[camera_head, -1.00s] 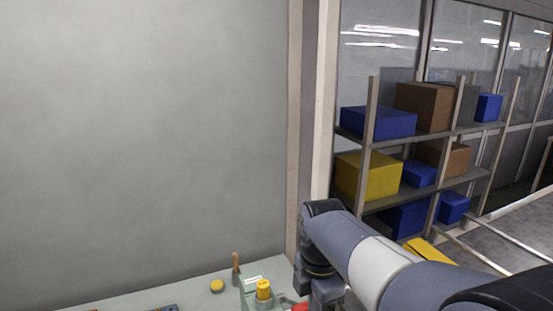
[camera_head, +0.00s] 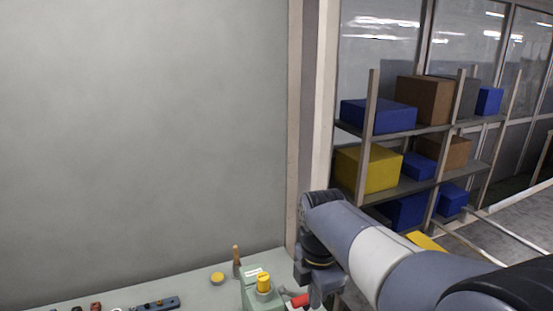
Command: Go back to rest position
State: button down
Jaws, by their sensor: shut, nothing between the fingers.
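My arm reaches in from the lower right, with its grey and white links bending down near the bottom middle. Its lower joint (camera_head: 319,279) hangs beside the green device with a yellow knob (camera_head: 263,284) on the bench. No gripper fingers can be made out in this view. The end of the arm runs down toward the bottom edge, near a red part (camera_head: 300,300) by the device.
The bench (camera_head: 205,298) holds a yellow round piece (camera_head: 217,278), a wooden-handled tool (camera_head: 237,260) and a blue strip (camera_head: 160,304). A shelf on the right carries blue, brown and yellow boxes (camera_head: 368,170). A wall stands behind the bench.

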notch_tip(320, 180, down, 10)
jog(key=b, duration=0.8)
jog(key=shift+w+f+b, duration=0.2)
jog(key=shift+f+b, duration=0.05)
jog(key=shift+b, duration=0.1)
jog(key=shift+a+r, duration=0.1)
